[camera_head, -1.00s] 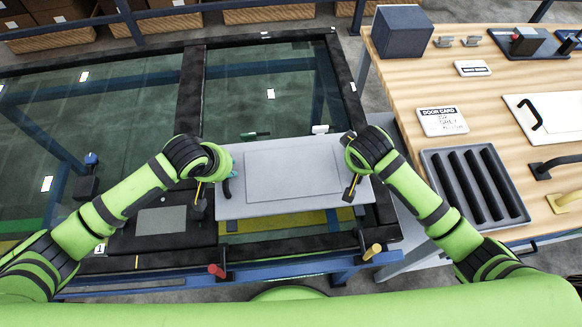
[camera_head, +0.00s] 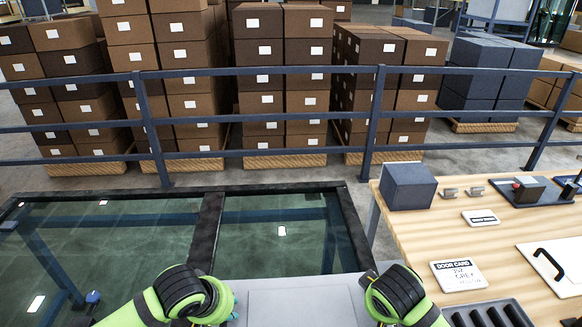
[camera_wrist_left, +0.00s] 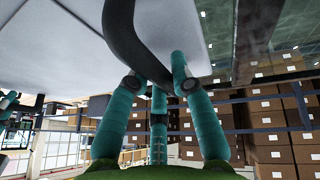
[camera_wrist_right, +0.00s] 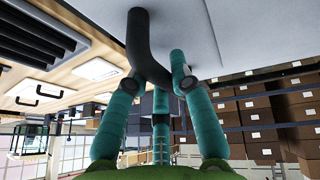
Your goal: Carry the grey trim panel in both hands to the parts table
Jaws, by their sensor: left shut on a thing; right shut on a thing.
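The grey trim panel (camera_head: 305,304) is at the bottom middle of the head view, its near part cut off by the frame. My left gripper (camera_wrist_left: 156,75) is shut on the panel's dark curved handle (camera_wrist_left: 128,35) in the left wrist view. My right gripper (camera_wrist_right: 160,75) is shut on the other dark handle (camera_wrist_right: 140,45) in the right wrist view. The panel spans between both hands, over the near edge of the glass-topped frame. The parts table (camera_head: 415,235) is the wooden top at the right, beside the panel.
The glass-topped frame (camera_head: 208,230) lies at left. A blue railing (camera_head: 262,153) and stacked cartons stand behind.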

